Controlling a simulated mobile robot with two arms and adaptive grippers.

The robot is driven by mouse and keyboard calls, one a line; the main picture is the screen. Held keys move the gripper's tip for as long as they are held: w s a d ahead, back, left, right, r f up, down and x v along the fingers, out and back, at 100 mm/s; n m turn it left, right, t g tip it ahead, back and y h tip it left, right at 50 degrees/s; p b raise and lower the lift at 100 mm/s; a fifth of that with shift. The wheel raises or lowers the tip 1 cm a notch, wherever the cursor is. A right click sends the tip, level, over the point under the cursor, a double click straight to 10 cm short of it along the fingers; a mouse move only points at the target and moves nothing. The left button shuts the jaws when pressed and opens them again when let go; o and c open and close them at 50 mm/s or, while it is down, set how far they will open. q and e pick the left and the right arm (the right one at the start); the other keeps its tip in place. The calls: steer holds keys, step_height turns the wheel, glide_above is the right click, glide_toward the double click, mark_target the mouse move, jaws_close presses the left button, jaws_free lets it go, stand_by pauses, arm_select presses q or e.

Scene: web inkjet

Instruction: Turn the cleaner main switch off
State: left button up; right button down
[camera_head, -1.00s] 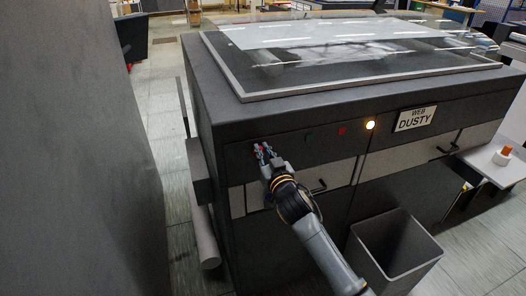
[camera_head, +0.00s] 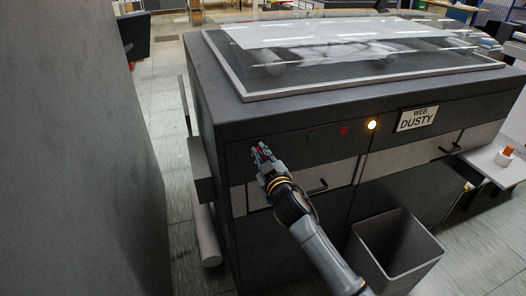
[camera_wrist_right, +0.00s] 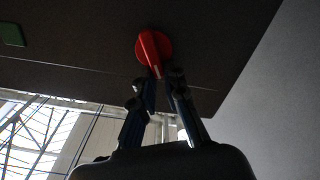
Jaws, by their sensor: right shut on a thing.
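The main switch is a red rotary knob (camera_wrist_right: 152,47) with a bar handle, on the dark front panel of the cleaner cabinet (camera_head: 235,135). In the right wrist view its handle slants slightly and points towards my fingers, with a pale mark near its end. My right gripper (camera_head: 260,153) is at the upper left of the cabinet front and mostly hides the switch in the head view. In the right wrist view my right gripper (camera_wrist_right: 160,80) has its two fingertips closed on either side of the handle's end. My left gripper is not in view.
A drawer handle (camera_head: 318,187) sits below. A grey bin (camera_head: 428,252) stands in front.

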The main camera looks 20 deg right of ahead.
steer(key=shift+w+a+f+n, duration=0.1)
steer(key=shift+a+f+n, duration=0.15)
steer(key=shift+n, duration=1.8)
steer(key=shift+s+a+f+n, duration=0.15)
steer(key=shift+f+n, duration=0.1)
steer(key=shift+n, duration=1.85)
steer(key=shift+w+a+f+n, duration=0.15)
steer(key=shift+a+f+n, duration=0.1)
steer(key=shift+n, duration=1.8)
steer(key=c, duration=1.4)
jaws_free()
steer(key=shift+f, duration=0.2)
steer(key=shift+f, duration=0.1)
